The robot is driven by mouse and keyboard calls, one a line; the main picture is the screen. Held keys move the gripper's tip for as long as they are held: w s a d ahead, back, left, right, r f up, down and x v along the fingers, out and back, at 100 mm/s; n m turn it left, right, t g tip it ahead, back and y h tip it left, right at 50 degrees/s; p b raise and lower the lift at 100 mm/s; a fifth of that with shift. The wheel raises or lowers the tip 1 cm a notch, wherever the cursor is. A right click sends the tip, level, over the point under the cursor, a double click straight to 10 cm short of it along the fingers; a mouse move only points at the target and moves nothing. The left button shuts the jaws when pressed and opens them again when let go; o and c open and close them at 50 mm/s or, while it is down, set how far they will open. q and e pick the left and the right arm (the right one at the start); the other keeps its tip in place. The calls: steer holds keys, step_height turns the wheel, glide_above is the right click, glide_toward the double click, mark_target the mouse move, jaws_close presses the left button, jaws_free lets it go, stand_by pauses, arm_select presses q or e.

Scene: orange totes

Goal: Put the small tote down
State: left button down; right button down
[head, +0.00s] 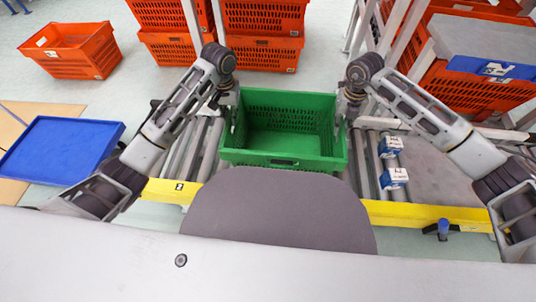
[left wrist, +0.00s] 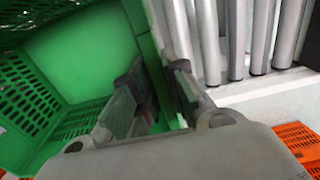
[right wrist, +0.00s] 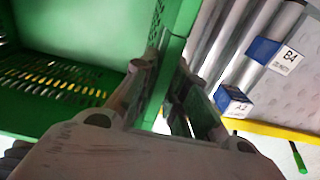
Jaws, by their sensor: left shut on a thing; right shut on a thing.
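A small green tote (head: 285,152), empty and roughly level, is held between my two grippers in the middle of the head view, over the roller conveyor (head: 368,165). My left gripper (head: 232,112) is shut on its left rim; in the left wrist view the fingers (left wrist: 155,100) straddle the green wall. My right gripper (head: 343,110) is shut on its right rim; in the right wrist view the fingers (right wrist: 165,85) clasp the wall on both sides. I cannot tell whether the tote's underside touches the rollers.
Two blue-and-white labelled blocks (head: 393,178) sit right of the tote by the rollers. A yellow rail (head: 405,214) runs along the conveyor's near edge. Orange totes (head: 262,52) are stacked behind. A blue tray (head: 60,150) lies at left, and a single orange tote (head: 72,50) stands on the floor.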

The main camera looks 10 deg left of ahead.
arm_select(q)
steer(key=shift+a+f+b, duration=0.25)
steer(key=shift+f+b, duration=0.15)
arm_select(e)
steer(key=shift+w+d+f, duration=0.1)
steer(key=shift+d+f, duration=0.15)
steer(key=shift+f, duration=0.15)
arm_select(q)
steer(key=c, duration=1.6)
jaws_free()
steer(key=shift+c, duration=0.2)
arm_select(e)
steer(key=c, duration=1.6)
jaws_free()
steer(key=shift+c, duration=0.2)
arm_select(q)
steer(key=shift+o, duration=1)
steer(key=shift+d, duration=0.1)
arm_select(e)
steer(key=shift+o, duration=1)
steer(key=shift+a, duration=0.15)
arm_select(q)
steer(key=shift+d, duration=0.1)
steer(key=shift+r, duration=0.1)
step_height(320, 180, up, 12)
arm_select(e)
steer(key=shift+a, duration=0.1)
